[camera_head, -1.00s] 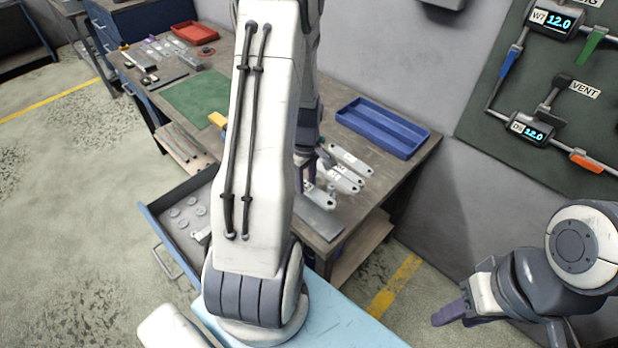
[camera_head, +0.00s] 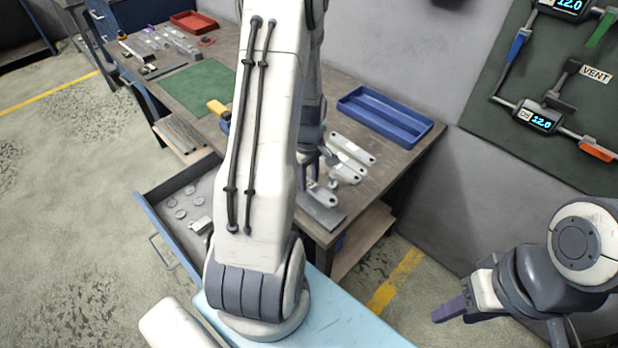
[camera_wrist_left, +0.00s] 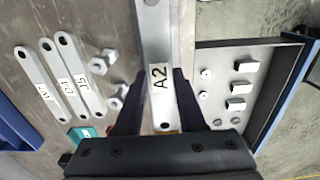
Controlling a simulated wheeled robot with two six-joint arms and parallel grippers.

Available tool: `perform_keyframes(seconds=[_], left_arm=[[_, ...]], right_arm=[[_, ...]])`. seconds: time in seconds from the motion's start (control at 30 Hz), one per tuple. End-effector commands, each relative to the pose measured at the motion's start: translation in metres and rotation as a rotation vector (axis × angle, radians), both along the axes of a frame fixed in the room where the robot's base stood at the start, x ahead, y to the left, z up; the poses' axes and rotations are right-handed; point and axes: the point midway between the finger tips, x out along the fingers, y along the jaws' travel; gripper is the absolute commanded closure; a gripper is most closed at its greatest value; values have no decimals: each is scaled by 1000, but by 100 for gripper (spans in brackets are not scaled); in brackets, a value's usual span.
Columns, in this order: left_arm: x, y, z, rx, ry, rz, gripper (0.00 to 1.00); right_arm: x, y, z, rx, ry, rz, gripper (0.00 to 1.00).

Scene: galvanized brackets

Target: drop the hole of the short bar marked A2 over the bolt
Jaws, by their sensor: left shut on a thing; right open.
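The short bar marked A2 (camera_wrist_left: 155,45) is a flat grey bar with a white label and a hole near its lower end in the left wrist view. My left gripper (camera_wrist_left: 157,95) is shut on it, with dark fingers on both sides. In the head view, my left arm hides most of the left gripper (camera_head: 309,168), above the bench's near right part. Hex-shaped metal pieces (camera_wrist_left: 108,57) are left of the bar in the wrist view; I cannot tell which is the bolt. My right gripper (camera_head: 452,309) is open and empty, away from the bench.
Several labelled bars (camera_wrist_left: 70,80) lie beside the hex pieces. A blue tray (camera_head: 385,122) stands behind them. An open drawer (camera_head: 165,222) holding small parts juts out at the bench's front. A green mat (camera_head: 185,90) and a red tray (camera_head: 193,21) are farther left.

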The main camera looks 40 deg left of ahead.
Motion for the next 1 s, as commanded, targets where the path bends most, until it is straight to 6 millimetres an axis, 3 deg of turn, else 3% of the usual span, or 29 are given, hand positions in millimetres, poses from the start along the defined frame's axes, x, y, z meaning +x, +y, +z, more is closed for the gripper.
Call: perform_keyframes(seconds=[1.0], left_arm=[[0, 0, -13, 0, 0, 0, 100]], right_arm=[[0, 0, -8, 0, 0, 0, 55]])
